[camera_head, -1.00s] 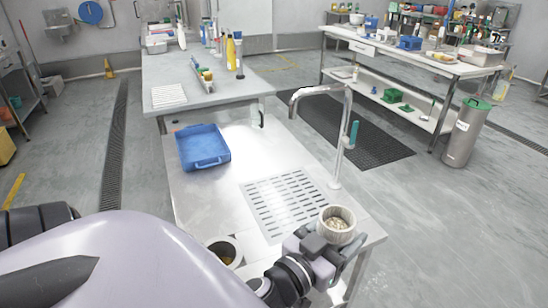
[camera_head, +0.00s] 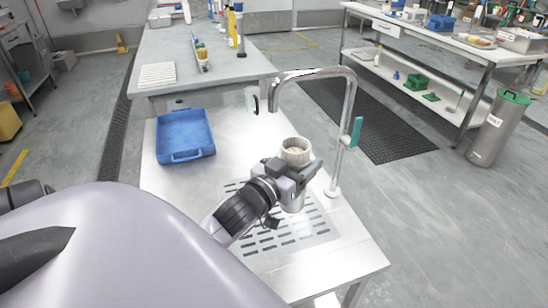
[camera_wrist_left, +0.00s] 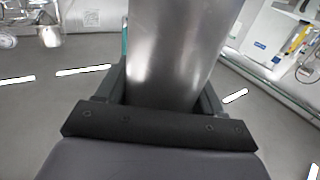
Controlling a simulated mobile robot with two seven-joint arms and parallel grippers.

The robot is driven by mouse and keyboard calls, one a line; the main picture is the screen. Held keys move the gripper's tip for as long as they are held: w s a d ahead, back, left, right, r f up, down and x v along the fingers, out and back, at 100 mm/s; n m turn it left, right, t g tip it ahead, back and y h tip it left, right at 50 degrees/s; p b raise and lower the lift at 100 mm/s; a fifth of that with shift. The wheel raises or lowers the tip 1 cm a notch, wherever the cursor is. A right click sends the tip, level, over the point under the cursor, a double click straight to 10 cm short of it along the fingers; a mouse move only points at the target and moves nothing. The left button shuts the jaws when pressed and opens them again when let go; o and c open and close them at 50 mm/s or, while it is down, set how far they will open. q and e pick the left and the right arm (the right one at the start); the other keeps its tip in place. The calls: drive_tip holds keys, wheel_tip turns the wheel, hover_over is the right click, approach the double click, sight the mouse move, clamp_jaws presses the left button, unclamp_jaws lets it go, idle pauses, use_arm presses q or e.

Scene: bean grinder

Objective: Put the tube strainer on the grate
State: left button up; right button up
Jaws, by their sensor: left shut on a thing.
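My left gripper (camera_head: 303,178) is shut on the tube strainer (camera_head: 296,145), an upright metal tube with a pale, open top. The tube's grey metal side (camera_wrist_left: 172,50) fills the middle of the left wrist view between the fingers. The slotted grate (camera_head: 290,238) is set in the steel table top. In the head view the strainer is over the far part of the grate, and my gripper and wrist cover some of the slots. I cannot tell whether the strainer's lower end touches the grate. My right gripper is not in view.
A tall curved tap (camera_head: 347,130) with a teal handle stands close to the right of the strainer. A blue tray (camera_head: 185,136) lies at the table's back left. The steel table (camera_head: 230,140) is clear between tray and grate.

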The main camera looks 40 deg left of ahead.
use_arm(q)
drive_tip(key=w+a+r+b, duration=0.1)
drive_tip(key=w+a+b, duration=0.15)
drive_tip(key=a, duration=0.55)
wheel_tip(320, 180, down, 10)
drive_tip(key=b, duration=0.2)
drive_tip(key=shift+s+r, duration=0.15)
drive_tip(key=shift+s, duration=0.2)
drive_tip(key=o, duration=0.8)
drive_tip(key=shift+f, duration=0.2)
drive_tip(key=o, duration=0.5)
drive_tip(key=shift+c, duration=0.2)
